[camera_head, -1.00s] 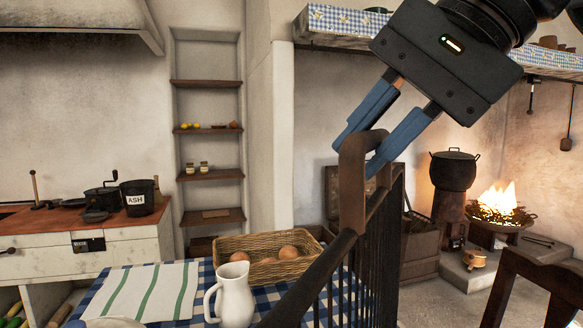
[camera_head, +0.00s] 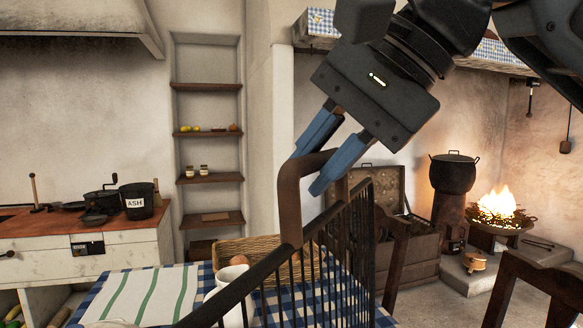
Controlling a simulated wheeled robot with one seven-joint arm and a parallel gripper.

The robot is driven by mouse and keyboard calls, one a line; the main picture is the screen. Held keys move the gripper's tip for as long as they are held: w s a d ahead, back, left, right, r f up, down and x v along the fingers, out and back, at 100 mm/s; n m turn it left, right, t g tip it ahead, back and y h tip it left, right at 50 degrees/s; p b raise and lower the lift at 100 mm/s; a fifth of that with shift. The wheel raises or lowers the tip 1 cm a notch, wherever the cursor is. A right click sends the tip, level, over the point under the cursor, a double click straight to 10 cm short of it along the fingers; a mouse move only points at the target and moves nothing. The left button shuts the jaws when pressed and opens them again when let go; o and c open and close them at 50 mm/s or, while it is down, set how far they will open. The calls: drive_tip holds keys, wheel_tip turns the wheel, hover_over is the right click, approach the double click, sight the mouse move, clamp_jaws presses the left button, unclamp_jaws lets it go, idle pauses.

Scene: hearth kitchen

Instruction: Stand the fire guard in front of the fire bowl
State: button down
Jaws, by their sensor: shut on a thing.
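The fire guard (camera_head: 325,248) is a dark frame with thin vertical bars and a brown handle (camera_head: 288,190) on top. My gripper (camera_head: 325,168) is shut on that handle and holds the guard up in the near middle of the view. The guard's lower part is out of the frame, and it covers part of the table behind it. The fire bowl (camera_head: 502,224), with flames (camera_head: 497,202) over burning pieces, stands at the right on a low hearth, well apart from the guard.
A table with a blue checked cloth (camera_head: 100,288) bears a striped towel (camera_head: 145,292), a white jug (camera_head: 225,290) and a wicker basket (camera_head: 232,246). Wooden chairs (camera_head: 515,285) stand at the right. An open chest (camera_head: 405,262) and a stove with a pot (camera_head: 454,172) are behind.

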drive_tip(key=shift+w+a+f, duration=0.35)
drive_tip(key=shift+a, duration=0.35)
drive_tip(key=shift+w+a+f, duration=0.3)
drive_tip(key=shift+w+a, duration=0.05)
drive_tip(key=shift+a, duration=0.3)
drive_tip(key=c, duration=1.2)
unclamp_jaws()
drive_tip(key=shift+f, duration=0.15)
drive_tip(key=shift+c, duration=0.2)
drive_tip(key=shift+o, duration=1.4)
drive_tip(key=shift+r, duration=0.25)
drive_tip(key=v, duration=1.2)
